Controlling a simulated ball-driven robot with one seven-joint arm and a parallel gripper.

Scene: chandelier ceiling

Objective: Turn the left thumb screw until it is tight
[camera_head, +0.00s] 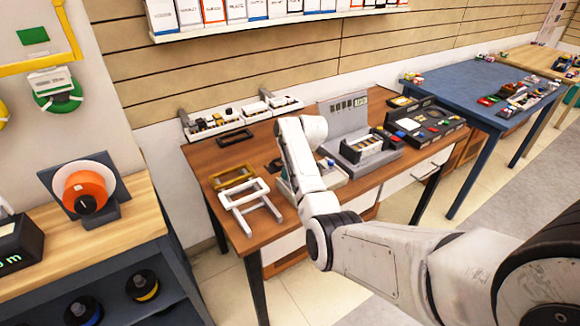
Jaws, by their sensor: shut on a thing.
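My white arm reaches in from the lower right and bends up to a wrist above the brown workbench (235,160). My gripper is hidden behind the wrist and forearm, so its jaws and anything between them do not show. A light grey fixture (335,180) on the bench is mostly covered by my arm. The left thumb screw cannot be made out. A grey device (372,150) with an upright panel stands just right of my wrist, apart from it.
A white frame (262,215) and a yellow frame (233,180) lie at the bench's left. A black tray (428,125) with coloured parts is at its right. A blue table (455,85) stands beyond. An orange spool (85,190) stands on the left counter.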

